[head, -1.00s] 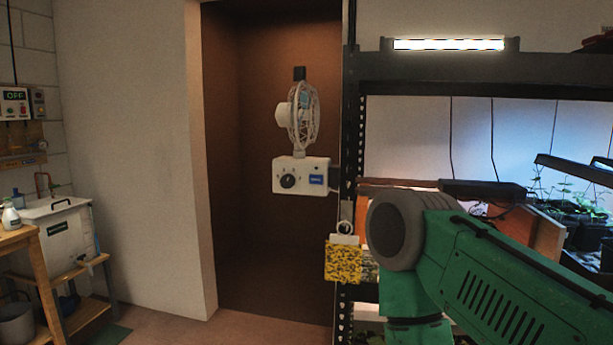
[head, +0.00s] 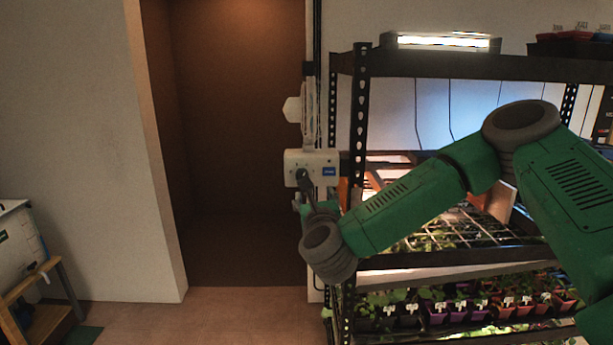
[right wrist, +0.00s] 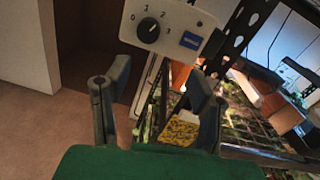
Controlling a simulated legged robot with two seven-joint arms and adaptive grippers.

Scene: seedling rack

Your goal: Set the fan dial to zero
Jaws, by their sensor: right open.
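The fan's white control box (head: 325,158) is fixed at the left end of the rack. Its black dial shows in the right wrist view (right wrist: 148,30), with the numbers 0 to 3 around it. A small pale mark is on the dial, but I cannot tell firmly which number it points to. My right gripper (right wrist: 158,88) is open and empty, its two fingers spread below the box. In the head view the right gripper (head: 312,190) overlaps the box's lower left and partly hides the dial. My left gripper is not in view.
The white fan (head: 306,108) stands above the box. The black rack (head: 440,70) holds seedling pots (head: 480,308) at right. A yellow sponge-like item (right wrist: 180,130) hangs below the box. The brown recess (head: 230,150) at left is clear.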

